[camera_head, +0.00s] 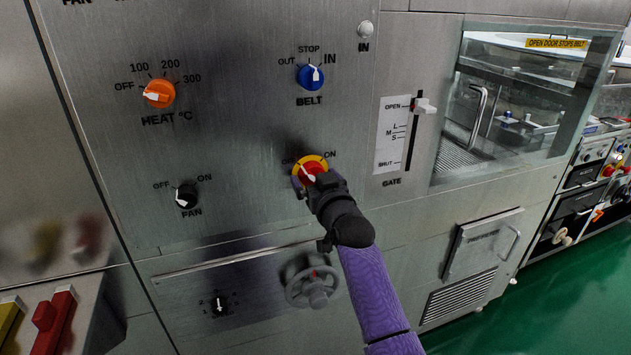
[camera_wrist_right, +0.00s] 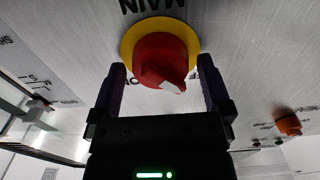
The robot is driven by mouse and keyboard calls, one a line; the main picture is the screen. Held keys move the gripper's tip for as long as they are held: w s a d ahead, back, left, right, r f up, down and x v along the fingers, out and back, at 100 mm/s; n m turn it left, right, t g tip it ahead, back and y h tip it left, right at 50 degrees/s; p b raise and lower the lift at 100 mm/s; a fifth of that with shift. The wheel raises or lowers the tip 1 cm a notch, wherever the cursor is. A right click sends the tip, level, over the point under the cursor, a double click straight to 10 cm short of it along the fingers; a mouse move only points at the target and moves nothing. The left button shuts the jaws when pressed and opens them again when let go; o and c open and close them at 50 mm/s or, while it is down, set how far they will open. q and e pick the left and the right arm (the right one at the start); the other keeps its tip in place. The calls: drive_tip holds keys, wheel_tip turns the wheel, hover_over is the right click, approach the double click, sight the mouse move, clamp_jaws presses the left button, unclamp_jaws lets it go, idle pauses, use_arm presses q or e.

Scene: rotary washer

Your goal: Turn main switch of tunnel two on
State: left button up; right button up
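The main switch (camera_head: 309,166) is a red rotary knob on a yellow disc, on the steel panel. ON is printed at its upper right, and the label at its upper left is partly covered. Its white pointer appears turned to the upper left, the OFF side. In the right wrist view the switch (camera_wrist_right: 158,60) shows close up, under an upside-down MAIN label. My right gripper (camera_head: 318,181) is at the switch. Its two fingers (camera_wrist_right: 161,78) are open, one on each side of the red knob; I cannot tell if they touch it. My left gripper is not in view.
Nearby are the orange heat knob (camera_head: 159,93), blue belt knob (camera_head: 310,77), black fan knob (camera_head: 186,197) and gate slider (camera_head: 424,106). A handwheel (camera_head: 312,287) sits below the switch. Red and yellow parts (camera_head: 54,320) stand at lower left. Green floor (camera_head: 570,290) is clear at right.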

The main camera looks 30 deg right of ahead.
drive_tip(key=c, duration=1.1)
drive_tip(key=shift+o, duration=0.2)
drive_tip(key=shift+r+m+p, duration=0.1)
drive_tip(key=shift+m+p, duration=0.3)
drive_tip(key=shift+p, duration=0.1)
drive_tip(key=shift+m+p, duration=0.85)
drive_tip(key=shift+m, duration=0.35)
drive_tip(key=m+p, duration=0.1)
drive_tip(key=m, duration=0.2)
drive_tip(key=shift+m+p, duration=0.3)
drive_tip(key=shift+p, duration=0.05)
drive_tip(key=m+p, duration=0.1)
drive_tip(key=m, duration=0.9)
drive_tip(key=shift+m+p, duration=0.4)
